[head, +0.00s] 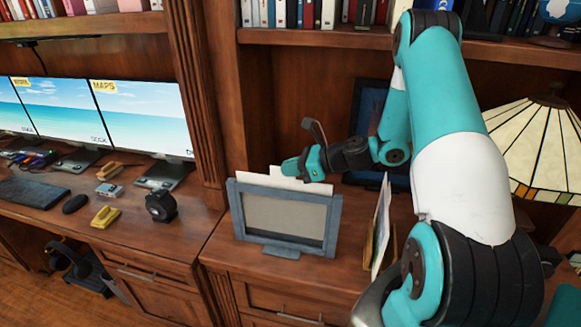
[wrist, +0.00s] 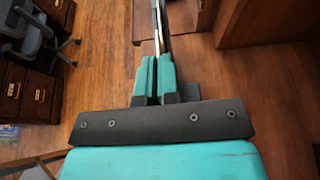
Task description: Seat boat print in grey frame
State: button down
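The grey frame (head: 333,222) stands upright on the wooden cabinet top in the head view, with a plain grey panel showing in its opening. A white sheet, apparently the boat print (head: 312,187), sticks up above the frame's top edge. Its picture is not visible and its lower part is hidden by the frame. My gripper (head: 303,166) is shut on the sheet's upper edge, just above the frame. In the wrist view, the teal fingers (wrist: 154,80) close on a thin edge-on sheet. I cannot tell how deep the print sits in the frame.
Another card (head: 381,225) stands in a wooden holder (head: 368,246) right of the frame. A dark framed panel (head: 368,105) is behind my arm, and a stained-glass lamp (head: 535,145) is at right. Monitors (head: 140,115) and a black tape dispenser (head: 160,206) occupy the left desk.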

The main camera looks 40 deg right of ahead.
aim_at(290, 179)
jog(key=shift+f+b, duration=1.1)
jog(key=shift+f, duration=0.8)
jog(key=c, duration=1.3)
grip_release()
jog(key=b+v, duration=0.3)
jog(key=v, duration=1.4)
jog(key=shift+d+r, duration=0.15)
jog(key=shift+r, duration=0.05)
jog(key=a+r+n+g, duration=0.35)
jog(key=a+n, duration=0.55)
jog(key=a, duration=0.3)
jog(key=a+r+n+g, duration=0.2)
jog(key=a+n+g, duration=0.3)
jog(key=a+n, duration=0.55)
jog(key=s+a+r+n+h, duration=0.1)
jog(key=s+a+n, duration=0.3)
jog(key=n, duration=0.1)
jog(key=s+a+r+n+g+h, duration=0.1)
jog(key=s+a+n, duration=0.3)
jog(key=s+n, duration=0.1)
jog(key=s+a+r+n+g+h, duration=0.1)
jog(key=s+a+n+h, duration=0.1)
jog(key=s+a+n, duration=0.2)
jog(key=shift+s+a+r+n, duration=0.1)
jog(key=shift+s+a+n, duration=0.15)
jog(key=shift+n, duration=0.3)
jog(key=shift+s+a+r+n, duration=0.15)
jog(key=shift+s+n, duration=0.15)
jog(key=shift+n, duration=0.2)
